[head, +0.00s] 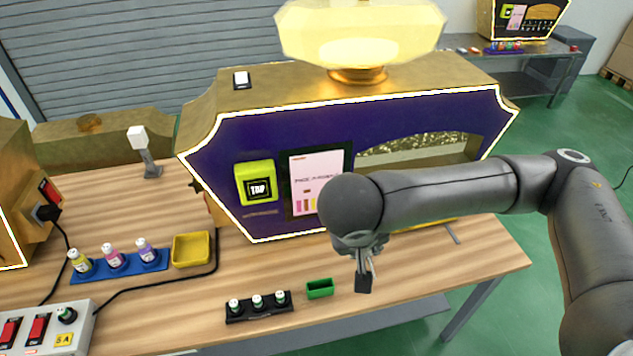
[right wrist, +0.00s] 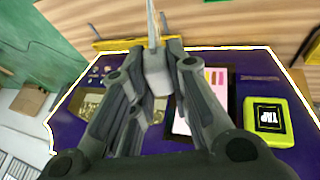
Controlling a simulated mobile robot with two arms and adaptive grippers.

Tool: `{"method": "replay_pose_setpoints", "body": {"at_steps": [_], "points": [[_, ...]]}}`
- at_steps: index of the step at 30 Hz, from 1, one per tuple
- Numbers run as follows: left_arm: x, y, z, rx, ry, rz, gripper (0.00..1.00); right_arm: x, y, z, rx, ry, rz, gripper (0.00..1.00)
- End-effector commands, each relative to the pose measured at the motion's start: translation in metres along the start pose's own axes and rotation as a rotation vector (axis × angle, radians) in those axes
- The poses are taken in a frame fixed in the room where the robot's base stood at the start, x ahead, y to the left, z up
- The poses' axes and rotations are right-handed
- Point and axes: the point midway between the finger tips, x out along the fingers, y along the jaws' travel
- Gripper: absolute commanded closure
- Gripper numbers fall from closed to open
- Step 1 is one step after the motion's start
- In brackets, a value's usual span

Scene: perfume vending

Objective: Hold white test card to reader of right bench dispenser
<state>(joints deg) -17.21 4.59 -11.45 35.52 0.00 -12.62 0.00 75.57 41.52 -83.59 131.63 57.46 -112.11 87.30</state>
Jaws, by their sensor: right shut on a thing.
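The dispenser (head: 225,150) with a purple front and gold body stands on the wooden bench. Its yellow-green reader marked TAP (head: 256,170) is on the left of the front, and in the right wrist view the reader (right wrist: 283,108) is at the right. My right gripper (head: 364,272) hangs in front of the dispenser, right of the reader and apart from it. It is shut on a thin pale piece (right wrist: 153,22), seen nearly edge-on, which looks like the white test card. The card's face is hidden. My left gripper is not in view.
On the bench (head: 150,205) are a black rack (head: 262,313) of small bottles, a green tray (head: 320,294), a yellow tray (head: 191,262) and a blue rack (head: 150,267). A switch box (head: 85,335) stands front left. Bare wood lies before the reader.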

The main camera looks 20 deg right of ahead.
Motion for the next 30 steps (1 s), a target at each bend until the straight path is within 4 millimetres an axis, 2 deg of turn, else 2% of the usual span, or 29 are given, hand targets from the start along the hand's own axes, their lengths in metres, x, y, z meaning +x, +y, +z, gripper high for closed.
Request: {"method": "replay_pose_setpoints", "body": {"at_steps": [18, 30], "points": [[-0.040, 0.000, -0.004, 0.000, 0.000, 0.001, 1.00, -0.024, 0.005, 0.055, -0.003, -0.001, 0.000, 1.00], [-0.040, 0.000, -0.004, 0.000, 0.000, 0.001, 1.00, -0.023, 0.005, 0.060, 0.000, 0.000, -0.001, 1.00]]}}
